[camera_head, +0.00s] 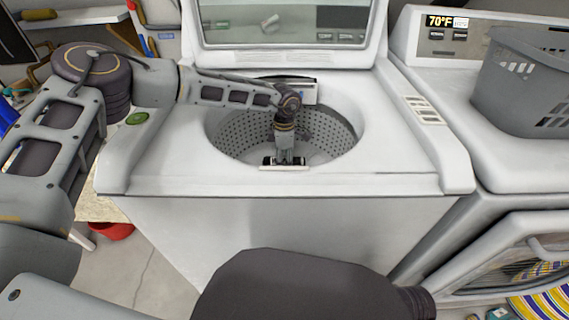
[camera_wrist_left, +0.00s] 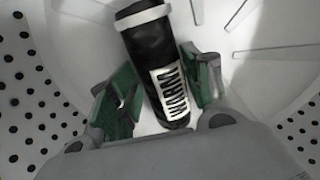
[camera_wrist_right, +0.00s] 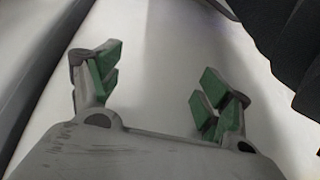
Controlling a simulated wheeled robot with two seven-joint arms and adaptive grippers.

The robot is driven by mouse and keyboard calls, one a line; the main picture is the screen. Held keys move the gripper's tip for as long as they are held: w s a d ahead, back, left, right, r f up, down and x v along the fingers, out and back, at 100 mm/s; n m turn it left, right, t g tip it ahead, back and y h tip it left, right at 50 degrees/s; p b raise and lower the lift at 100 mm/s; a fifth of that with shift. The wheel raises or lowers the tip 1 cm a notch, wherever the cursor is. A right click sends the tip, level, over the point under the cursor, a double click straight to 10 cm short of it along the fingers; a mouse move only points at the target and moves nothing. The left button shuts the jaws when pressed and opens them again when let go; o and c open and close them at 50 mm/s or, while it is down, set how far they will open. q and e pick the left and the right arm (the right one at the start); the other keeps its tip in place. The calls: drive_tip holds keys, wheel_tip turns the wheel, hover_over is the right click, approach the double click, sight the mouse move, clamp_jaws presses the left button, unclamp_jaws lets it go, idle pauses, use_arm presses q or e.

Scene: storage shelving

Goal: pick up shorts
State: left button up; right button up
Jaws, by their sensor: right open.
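A dark, roughly tube-shaped item (camera_wrist_left: 150,45) with a white band and a white patterned patch lies in the drum in the left wrist view; it may be the shorts, but I cannot be sure. My left gripper (camera_head: 284,163) reaches down into the open washer drum (camera_head: 235,132). In the left wrist view, the green fingers of my left gripper (camera_wrist_left: 160,85) stand on either side of the dark item. Whether they press on it is unclear. My right gripper (camera_wrist_right: 158,85) is open and empty over a pale surface.
The top-loading washer (camera_head: 150,170) has its lid (camera_head: 285,57) raised behind the drum. A grey basket (camera_head: 515,95) sits on the machine (camera_head: 460,110) at the right. A red container (camera_head: 112,231) stands at lower left.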

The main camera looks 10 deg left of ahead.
use_arm(q)
drive_tip(key=c, duration=0.5)
drive_tip(key=shift+r, duration=0.1)
drive_tip(key=shift+r, duration=0.4)
wheel_tip(320, 180, up, 7)
drive_tip(key=shift+r+p, duration=0.15)
drive_tip(key=shift+p, duration=0.95)
use_arm(e)
wheel_tip(320, 180, up, 4)
drive_tip(key=d+r, duration=0.1)
use_arm(q)
wheel_tip(320, 180, up, 20)
drive_tip(key=p, duration=0.4)
use_arm(e)
wheel_tip(320, 180, down, 6)
drive_tip(key=s+d+g+h, duration=0.1)
drive_tip(key=g, duration=0.1)
drive_tip(key=shift+d+f, duration=0.25)
drive_tip(key=shift+s, duration=0.1)
drive_tip(key=shift+r, duration=0.1)
